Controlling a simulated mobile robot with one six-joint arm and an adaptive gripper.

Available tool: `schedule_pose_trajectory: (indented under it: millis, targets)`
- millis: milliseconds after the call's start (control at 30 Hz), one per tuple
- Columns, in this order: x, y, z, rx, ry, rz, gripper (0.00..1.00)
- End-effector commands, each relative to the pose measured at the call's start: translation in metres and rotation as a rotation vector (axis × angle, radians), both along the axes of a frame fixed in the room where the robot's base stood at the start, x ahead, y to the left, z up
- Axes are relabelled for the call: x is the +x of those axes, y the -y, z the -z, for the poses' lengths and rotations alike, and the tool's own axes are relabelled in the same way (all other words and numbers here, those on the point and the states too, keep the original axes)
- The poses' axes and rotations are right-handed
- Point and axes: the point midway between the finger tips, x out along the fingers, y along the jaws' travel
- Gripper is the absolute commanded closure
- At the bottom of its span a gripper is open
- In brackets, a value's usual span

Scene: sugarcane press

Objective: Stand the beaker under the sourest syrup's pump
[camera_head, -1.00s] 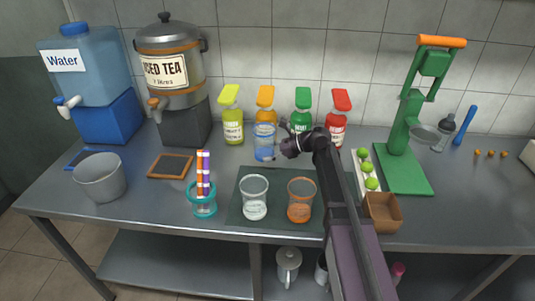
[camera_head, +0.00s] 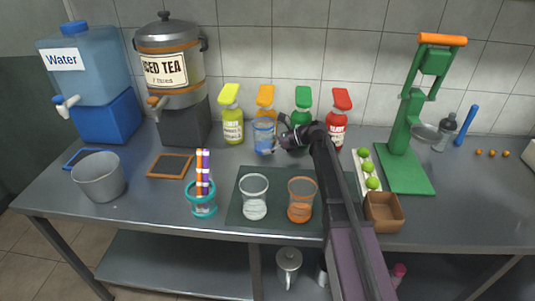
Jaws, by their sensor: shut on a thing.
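A clear bluish beaker (camera_head: 264,136) is upright in front of the orange-topped syrup bottle (camera_head: 265,98), hiding most of its body. My gripper (camera_head: 278,140) reaches in from the right and is shut on the beaker's side; its fingers are small and partly hidden. I cannot tell whether the beaker's base touches the counter. The yellow-topped syrup bottle (camera_head: 232,122) stands to the left. The green-topped one (camera_head: 302,103) and the red-topped one (camera_head: 337,110) stand to the right, partly behind my arm. The bottle labels are too small to read.
Two cups, one clear (camera_head: 254,198) and one orange-tinted (camera_head: 300,201), stand on a dark mat (camera_head: 236,214) in front. A teal stirrer holder (camera_head: 203,209), grey bucket (camera_head: 100,180) and tea urn (camera_head: 172,70) are left. Limes, a wooden box (camera_head: 384,213) and green press (camera_head: 402,140) are right.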

Motion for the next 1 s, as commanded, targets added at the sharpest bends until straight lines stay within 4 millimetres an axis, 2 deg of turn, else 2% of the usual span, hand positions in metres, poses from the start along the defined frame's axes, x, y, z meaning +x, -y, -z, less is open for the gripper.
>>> schedule_pose_trajectory:
  millis: [33,300,933,967,1000]
  targets:
    - [0.000,0.000,0.007,0.000,0.000,0.000,0.66]
    - [0.000,0.000,0.026,0.000,0.000,0.000,0.66]
    - [0.000,0.001,0.032,0.000,0.000,0.001,0.66]
    - [0.000,0.001,0.031,0.000,0.000,0.001,0.03]
    - [0.000,0.001,0.031,0.000,0.000,0.001,0.00]
